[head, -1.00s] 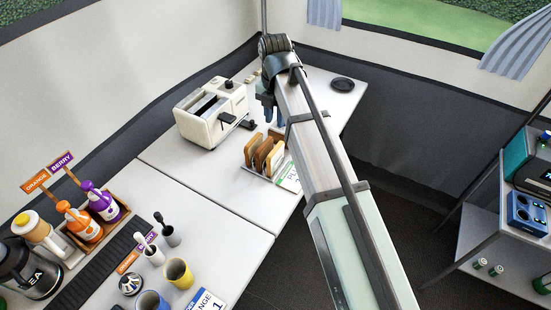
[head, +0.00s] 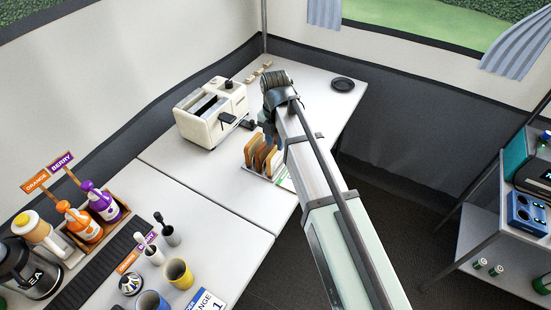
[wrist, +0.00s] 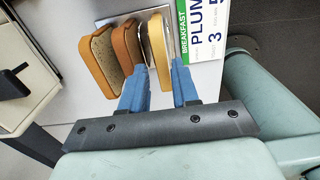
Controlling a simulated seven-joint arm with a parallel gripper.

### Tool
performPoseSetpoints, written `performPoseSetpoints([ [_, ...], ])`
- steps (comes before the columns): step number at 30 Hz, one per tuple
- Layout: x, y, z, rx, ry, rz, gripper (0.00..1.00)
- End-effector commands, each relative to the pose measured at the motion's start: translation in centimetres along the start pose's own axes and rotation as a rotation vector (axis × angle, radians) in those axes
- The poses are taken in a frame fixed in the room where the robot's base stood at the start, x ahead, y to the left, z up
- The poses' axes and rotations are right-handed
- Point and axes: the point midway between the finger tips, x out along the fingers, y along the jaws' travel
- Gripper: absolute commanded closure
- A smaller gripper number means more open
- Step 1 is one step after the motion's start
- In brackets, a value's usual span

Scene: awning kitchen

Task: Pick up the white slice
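Several bread slices stand on edge in a row in a rack (wrist: 115,22). In the wrist view there is a seeded slice with a golden crust (wrist: 101,62) at the left and a brown slice (wrist: 129,58) in the middle. At the right stands a tan-crusted slice whose left face shows pale, the likely white slice (wrist: 159,48). My gripper (wrist: 158,66) has two blue fingers apart, with nothing held. Its tips are near the lower end of that right slice, one toward each side; I cannot tell whether they touch. In the head view my gripper (head: 270,128) is just above the slices (head: 262,157).
A cream toaster (head: 207,128) stands left of the rack. A breakfast card (wrist: 208,30) lies right of the slices. A black disc (head: 343,85) lies at the table's far end. Bottles (head: 88,222) and cups (head: 178,274) stand on the nearer table.

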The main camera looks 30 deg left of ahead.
Motion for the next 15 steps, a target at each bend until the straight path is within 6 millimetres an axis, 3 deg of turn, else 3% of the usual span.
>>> performPoseSetpoints([
  [9,3.7,-0.2,-0.3,0.000,0.001,-0.001,0.70],
  [15,4.0,-0.2,-0.2,0.000,0.000,0.000,0.70],
])
